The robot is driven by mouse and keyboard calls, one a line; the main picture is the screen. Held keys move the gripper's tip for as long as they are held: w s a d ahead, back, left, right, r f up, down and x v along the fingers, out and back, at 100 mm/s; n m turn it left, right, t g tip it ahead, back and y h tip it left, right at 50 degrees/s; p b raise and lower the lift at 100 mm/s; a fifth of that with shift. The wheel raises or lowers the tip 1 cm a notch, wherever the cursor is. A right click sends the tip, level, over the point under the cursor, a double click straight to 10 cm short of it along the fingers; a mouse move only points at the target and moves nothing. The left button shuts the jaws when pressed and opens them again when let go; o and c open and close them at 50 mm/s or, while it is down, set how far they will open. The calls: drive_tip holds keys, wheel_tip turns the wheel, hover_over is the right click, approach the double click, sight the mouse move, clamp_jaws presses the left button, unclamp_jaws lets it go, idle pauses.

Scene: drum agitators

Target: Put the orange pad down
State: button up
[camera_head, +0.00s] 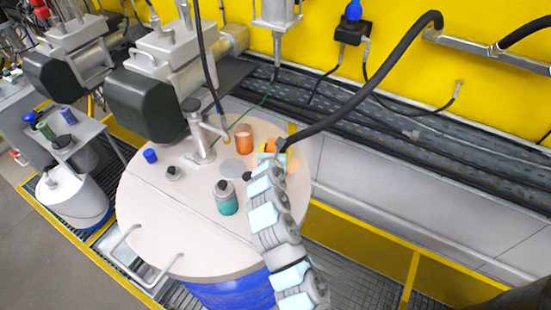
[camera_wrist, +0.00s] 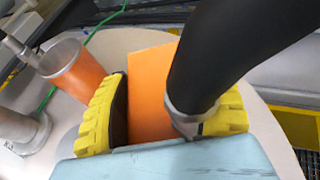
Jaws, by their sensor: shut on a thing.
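The orange pad (camera_wrist: 148,85) is a flat orange piece seen between the two yellow-padded fingers of my gripper (camera_wrist: 160,108) in the wrist view. The fingers are shut on it. A black hose crosses in front of the right finger and hides part of it and of the pad's right side. In the head view my gripper (camera_head: 270,150) is over the right rear part of the round pale drum lid (camera_head: 150,215). Only a small patch of orange and yellow shows there. Whether the pad touches the lid cannot be told.
An orange cup (camera_head: 243,138) stands just left of my gripper; it also shows in the wrist view (camera_wrist: 75,68). A teal and grey bottle (camera_head: 227,198), a blue cap (camera_head: 150,156) and a small grey bottle (camera_head: 173,173) stand on the lid. The lid's front left is clear.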

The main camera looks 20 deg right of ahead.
drive_tip(key=shift+f+p, duration=0.3)
drive_tip(key=shift+f, duration=1.95)
drive_tip(key=shift+f, duration=0.15)
drive_tip(key=o, duration=1.2)
drive_tip(key=shift+r, duration=0.2)
drive_tip(key=shift+b+v, duration=0.9)
drive_tip(key=shift+v, duration=5.1)
